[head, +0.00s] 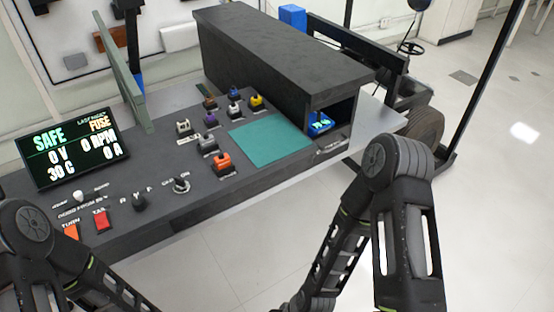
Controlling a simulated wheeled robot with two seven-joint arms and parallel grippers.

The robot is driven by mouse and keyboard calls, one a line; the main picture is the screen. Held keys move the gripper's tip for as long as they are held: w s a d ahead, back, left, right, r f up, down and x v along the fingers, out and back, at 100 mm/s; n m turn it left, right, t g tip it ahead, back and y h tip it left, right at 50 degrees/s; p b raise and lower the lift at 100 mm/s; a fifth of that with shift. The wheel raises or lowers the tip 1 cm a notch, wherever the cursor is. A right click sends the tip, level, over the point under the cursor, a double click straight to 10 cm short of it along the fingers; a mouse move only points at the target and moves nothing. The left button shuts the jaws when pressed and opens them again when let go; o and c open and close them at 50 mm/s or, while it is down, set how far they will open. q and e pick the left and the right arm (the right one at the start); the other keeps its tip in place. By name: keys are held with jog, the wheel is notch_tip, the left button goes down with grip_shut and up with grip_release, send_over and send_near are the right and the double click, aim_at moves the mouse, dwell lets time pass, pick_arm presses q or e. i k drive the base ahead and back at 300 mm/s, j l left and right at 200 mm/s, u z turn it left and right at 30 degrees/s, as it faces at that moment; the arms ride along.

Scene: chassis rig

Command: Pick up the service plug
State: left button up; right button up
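An orange block with a dark base (223,162), which may be the service plug, stands on the dark console panel at the front of a group of small coloured plugs. A small blue part (320,123) sits inside the open recess at the right end of the black housing. The labels are too small to tell which part is the service plug. My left arm shows at the lower left and my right arm at the lower right. Both grippers are outside the picture.
A green mat (270,141) lies bare beside the plugs. Knobs and red switches (101,220) line the console front. A display (69,148) reads SAFE, 0 V. The long black housing (285,55) stands behind. A thin upright green panel (118,72) stands beside the display.

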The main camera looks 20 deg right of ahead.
aim_at(222, 161)
jog(key=i+l+u, duration=0.15)
jog(key=l, duration=0.5)
jog(key=i+l+u, duration=0.15)
jog(key=l, duration=0.5)
jog(key=i+l+u, duration=0.15)
jog(key=l, duration=0.5)
jog(key=l+u, duration=0.1)
jog(key=l, duration=0.6)
